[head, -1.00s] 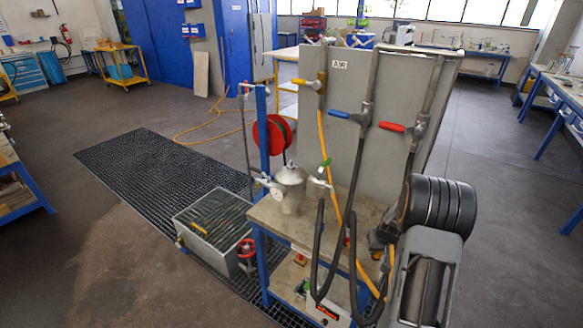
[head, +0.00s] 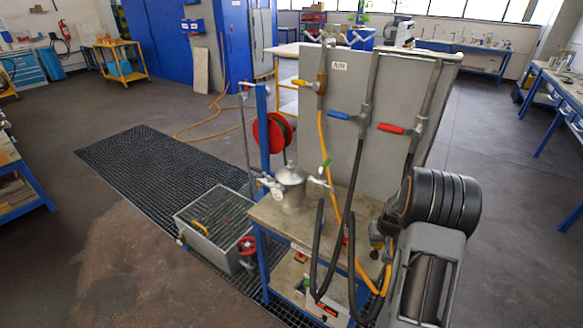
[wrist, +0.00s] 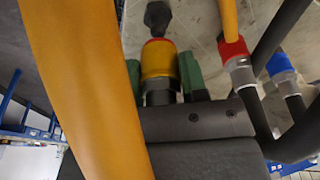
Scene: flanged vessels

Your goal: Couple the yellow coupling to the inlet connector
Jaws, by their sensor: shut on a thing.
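My gripper (wrist: 160,78) has its green fingers on both sides of the yellow coupling (wrist: 157,60), shut on it. The coupling has a red band at its far end. A dark hex-shaped fitting (wrist: 157,15) shows just beyond it; I cannot tell whether the two touch. In the head view my gripper (head: 380,245) is at the bench's right end, largely hidden by my arm. The metal vessel (head: 291,190) stands on the bench to its left, with a green-handled valve (head: 325,164) on its right side. I cannot clearly identify the inlet connector.
The yellow hose (wrist: 80,90) crosses close in front of my wrist camera. A red-banded coupling (wrist: 235,52) and a blue-banded coupling (wrist: 281,65) are to the right. Black hoses (head: 320,250) loop before the bench (head: 265,213). A grey panel (head: 350,150) stands behind.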

